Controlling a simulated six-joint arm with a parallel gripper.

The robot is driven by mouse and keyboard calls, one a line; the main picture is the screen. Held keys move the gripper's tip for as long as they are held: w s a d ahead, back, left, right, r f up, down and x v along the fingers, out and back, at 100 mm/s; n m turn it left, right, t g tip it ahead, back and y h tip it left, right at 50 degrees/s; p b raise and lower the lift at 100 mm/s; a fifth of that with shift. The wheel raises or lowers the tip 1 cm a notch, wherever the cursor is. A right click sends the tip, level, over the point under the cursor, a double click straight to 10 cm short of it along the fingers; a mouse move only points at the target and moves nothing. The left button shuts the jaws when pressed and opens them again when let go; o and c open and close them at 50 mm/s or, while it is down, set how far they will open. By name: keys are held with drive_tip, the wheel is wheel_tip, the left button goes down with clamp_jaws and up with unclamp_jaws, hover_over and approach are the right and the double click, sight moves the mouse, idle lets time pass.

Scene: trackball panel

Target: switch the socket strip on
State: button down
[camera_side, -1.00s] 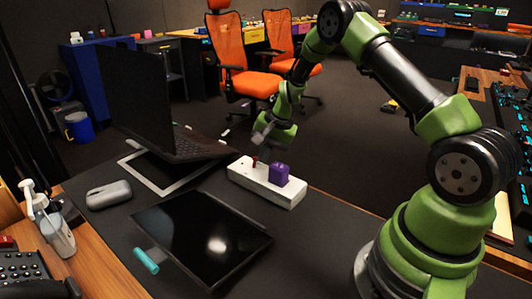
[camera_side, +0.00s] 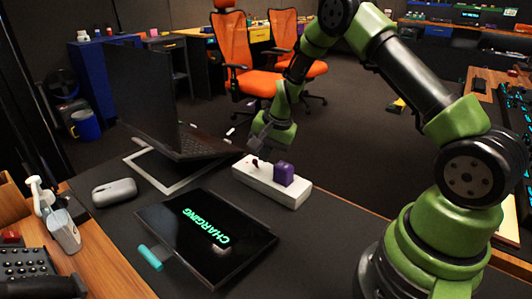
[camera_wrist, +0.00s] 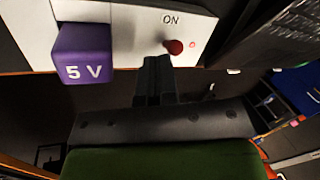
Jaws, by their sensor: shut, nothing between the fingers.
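The white socket strip (camera_side: 270,184) lies on the dark desk mat, with a purple cube plug (camera_side: 284,173) on it. In the wrist view the plug (camera_wrist: 84,50) reads "5 V". A red switch knob (camera_wrist: 174,46) sits on the strip (camera_wrist: 130,14) below the label "ON", with a small red light beside it. My gripper (camera_wrist: 155,62) is shut and empty, its tips just below and left of the knob; I cannot tell whether they touch. In the side view my gripper (camera_side: 257,152) is at the strip's far left end. A tablet (camera_side: 207,240) shows "CHARGING" in green.
A laptop (camera_side: 180,140) stands behind, over a pale-framed flat panel (camera_side: 165,178). The mat right of the tablet is clear.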

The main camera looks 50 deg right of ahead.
drive_tip(key=shift+r, duration=0.7)
drive_tip(key=shift+s+d+r, duration=0.15)
drive_tip(key=shift+s+d, duration=0.1)
drive_tip(key=shift+s, duration=0.05)
drive_tip(key=shift+s+d+r, duration=0.3)
drive_tip(key=shift+s+d, duration=0.15)
drive_tip(key=shift+s, duration=0.05)
drive_tip(key=shift+s+d+r, duration=0.25)
drive_tip(key=shift+s+d, duration=0.2)
drive_tip(key=shift+s, duration=0.05)
drive_tip(key=s+a+r, duration=0.3)
drive_tip(key=r, duration=0.6)
drive_tip(key=shift+a, duration=0.35)
drive_tip(key=s+a+r+n+t, duration=0.2)
drive_tip(key=s+a+r+n, duration=0.2)
drive_tip(key=s+a+r, duration=0.45)
drive_tip(key=s+a+r+n+t, duration=0.1)
drive_tip(key=s+r+n, duration=0.1)
drive_tip(key=s, duration=0.2)
drive_tip(key=s+a+r+n+t+y, duration=0.1)
drive_tip(key=s+r+n, duration=0.1)
drive_tip(key=s, duration=0.3)
drive_tip(key=shift+s+a+n, duration=0.25)
drive_tip(key=shift+s+n, duration=0.05)
drive_tip(key=shift+n, duration=0.3)
